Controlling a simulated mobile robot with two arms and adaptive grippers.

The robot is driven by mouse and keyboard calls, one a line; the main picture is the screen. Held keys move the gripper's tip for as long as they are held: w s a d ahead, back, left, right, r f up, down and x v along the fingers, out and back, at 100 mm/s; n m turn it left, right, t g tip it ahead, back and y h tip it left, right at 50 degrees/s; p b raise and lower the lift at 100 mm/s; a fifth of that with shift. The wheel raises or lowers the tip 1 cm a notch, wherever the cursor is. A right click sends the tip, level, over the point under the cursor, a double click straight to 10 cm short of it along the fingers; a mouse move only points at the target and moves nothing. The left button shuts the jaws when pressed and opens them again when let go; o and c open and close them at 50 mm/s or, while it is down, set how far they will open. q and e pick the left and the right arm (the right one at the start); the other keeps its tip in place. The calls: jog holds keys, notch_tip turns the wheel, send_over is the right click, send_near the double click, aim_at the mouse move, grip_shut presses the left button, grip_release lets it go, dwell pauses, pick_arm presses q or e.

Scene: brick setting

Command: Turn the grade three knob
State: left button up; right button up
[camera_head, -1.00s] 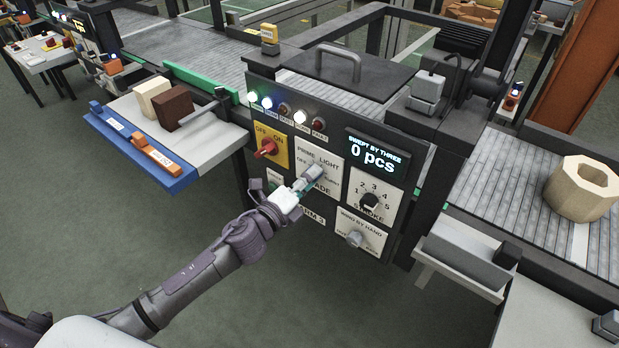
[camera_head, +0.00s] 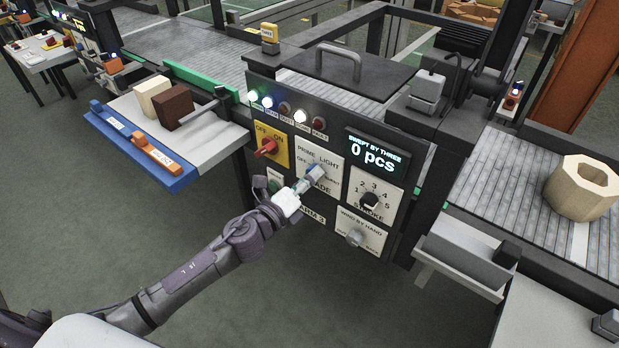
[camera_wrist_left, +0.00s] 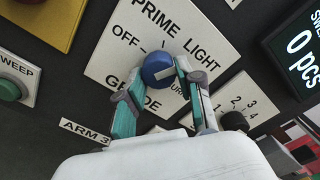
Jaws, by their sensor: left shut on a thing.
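The grade knob is a round blue knob (camera_wrist_left: 158,68) on a white plate marked PRIME, LIGHT, OFF and GRADE, with one more label partly covered. A pale line crosses its face, slanting toward the right. My left gripper (camera_wrist_left: 159,77) has its teal and grey fingers on two sides of the knob, shut on it. In the head view the left gripper (camera_head: 308,183) reaches the plate from the lower left, and a bit of the blue knob (camera_head: 318,172) shows past the fingers. My right gripper is not in view.
Close around on the panel are a red switch on a yellow plate (camera_head: 266,147), the STROKE knob (camera_head: 370,200), the wind by hand knob (camera_head: 355,239) and a green sweep button (camera_wrist_left: 10,90). A display (camera_head: 376,156) reads 0 pcs. Open floor lies below the panel.

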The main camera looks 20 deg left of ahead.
pick_arm(q)
jog(key=shift+f, duration=0.1)
jog(key=o, duration=1.2)
jog(key=shift+c, duration=0.2)
jog(key=v, duration=1.2)
